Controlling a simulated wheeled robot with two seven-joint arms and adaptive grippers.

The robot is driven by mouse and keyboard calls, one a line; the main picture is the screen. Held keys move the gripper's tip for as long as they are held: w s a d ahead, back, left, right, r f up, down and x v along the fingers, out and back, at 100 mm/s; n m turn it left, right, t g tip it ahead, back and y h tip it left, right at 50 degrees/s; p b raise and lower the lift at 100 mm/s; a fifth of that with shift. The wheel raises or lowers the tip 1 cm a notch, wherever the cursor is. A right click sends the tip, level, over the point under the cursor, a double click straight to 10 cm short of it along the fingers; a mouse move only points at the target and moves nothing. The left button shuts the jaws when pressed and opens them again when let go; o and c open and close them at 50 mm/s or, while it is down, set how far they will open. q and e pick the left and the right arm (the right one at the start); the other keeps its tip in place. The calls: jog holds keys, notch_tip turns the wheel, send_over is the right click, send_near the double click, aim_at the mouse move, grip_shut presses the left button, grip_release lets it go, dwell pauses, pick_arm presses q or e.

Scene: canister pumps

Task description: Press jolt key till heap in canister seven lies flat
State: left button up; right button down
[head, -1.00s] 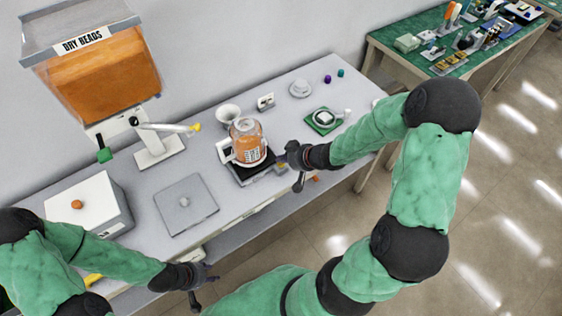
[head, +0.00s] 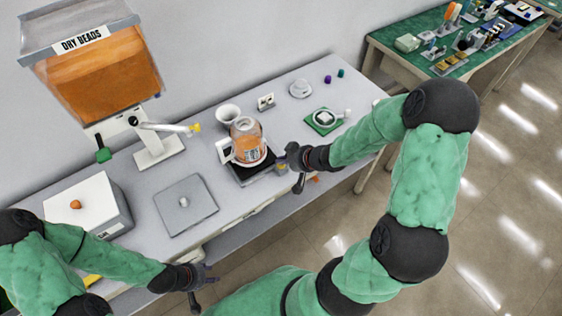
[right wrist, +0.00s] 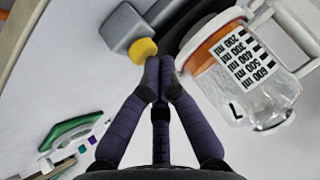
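A clear canister (head: 247,147) with orange beads and a white handle stands on a small black platform (head: 249,174) in the head view. In the right wrist view the canister (right wrist: 250,85) shows upside down, with a level scale and a mark that looks like an inverted 7. The bead surface looks nearly straight there, but part is hidden. A yellow round key (right wrist: 143,48) sits on a grey block. My right gripper (right wrist: 159,62) is shut and empty, with its tips at the key; contact is hard to tell. My left gripper (head: 208,275) hangs by the table's front edge; its opening is unclear.
The DRY BEADS hopper (head: 100,80) with its spout stands at the back left. A grey plate (head: 186,207), a white box (head: 90,208), a white cup (head: 228,115) and a green-based device (head: 323,121) are on the table. A green bench (head: 440,45) stands at the back right.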

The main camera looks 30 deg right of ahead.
jog(key=shift+r, duration=0.1)
jog(key=shift+r+p, duration=1)
jog(key=shift+p, duration=0.3)
notch_tip(320, 180, up, 5)
jog(key=p, duration=0.5)
jog(key=shift+p, duration=0.3)
